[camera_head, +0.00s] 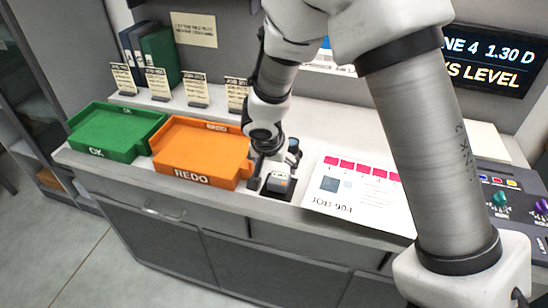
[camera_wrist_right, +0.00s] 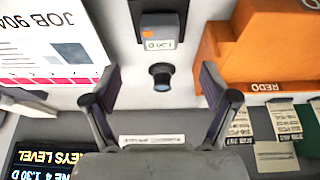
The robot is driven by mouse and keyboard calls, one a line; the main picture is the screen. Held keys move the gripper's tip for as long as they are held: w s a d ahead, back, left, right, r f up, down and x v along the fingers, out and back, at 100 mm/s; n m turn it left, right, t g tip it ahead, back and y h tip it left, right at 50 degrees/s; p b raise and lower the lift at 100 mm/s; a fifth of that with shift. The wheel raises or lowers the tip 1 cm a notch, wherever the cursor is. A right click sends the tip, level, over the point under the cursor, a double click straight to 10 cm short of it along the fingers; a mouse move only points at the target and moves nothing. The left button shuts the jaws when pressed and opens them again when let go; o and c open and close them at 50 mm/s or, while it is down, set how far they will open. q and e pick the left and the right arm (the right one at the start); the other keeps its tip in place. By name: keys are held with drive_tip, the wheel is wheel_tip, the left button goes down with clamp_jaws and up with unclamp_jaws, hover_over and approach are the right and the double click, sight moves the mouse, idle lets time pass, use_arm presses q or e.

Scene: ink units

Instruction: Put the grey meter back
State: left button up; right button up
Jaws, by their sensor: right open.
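The grey meter (camera_head: 277,182) sits on a dark pad (camera_head: 291,190) near the front edge of the counter, between the orange tray and the job sheet. In the wrist view the meter (camera_wrist_right: 160,28) shows an orange spot and a small lit display, at the top of the picture. My right gripper (camera_head: 268,166) is over the counter close behind the meter. In the wrist view its fingers (camera_wrist_right: 160,78) are spread wide with nothing held, and a small dark round piece (camera_wrist_right: 161,74) stands between them. My left gripper is not in view.
An orange REDO tray (camera_head: 200,173) and a green OK tray (camera_head: 112,150) stand to the left. The job sheet (camera_head: 330,205) lies to the right. A control panel with knobs (camera_head: 505,205) is at the far right. Small cards (camera_head: 196,88) stand behind the trays.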

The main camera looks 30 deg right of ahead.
drive_tip(key=s+a+f+n+g+y, duration=0.1)
drive_tip(key=s+a+f+n+y, duration=0.15)
drive_tip(key=s+f, duration=0.35)
drive_tip(key=s+a+f+n+g+y, duration=0.2)
drive_tip(key=s+a+f, duration=0.25)
drive_tip(key=f, duration=0.45)
drive_tip(key=s+d+f+n, duration=0.2)
drive_tip(key=s+f+n, duration=0.3)
drive_tip(key=s+f, duration=0.6)
drive_tip(key=s+h, duration=0.1)
drive_tip(key=s, duration=0.3)
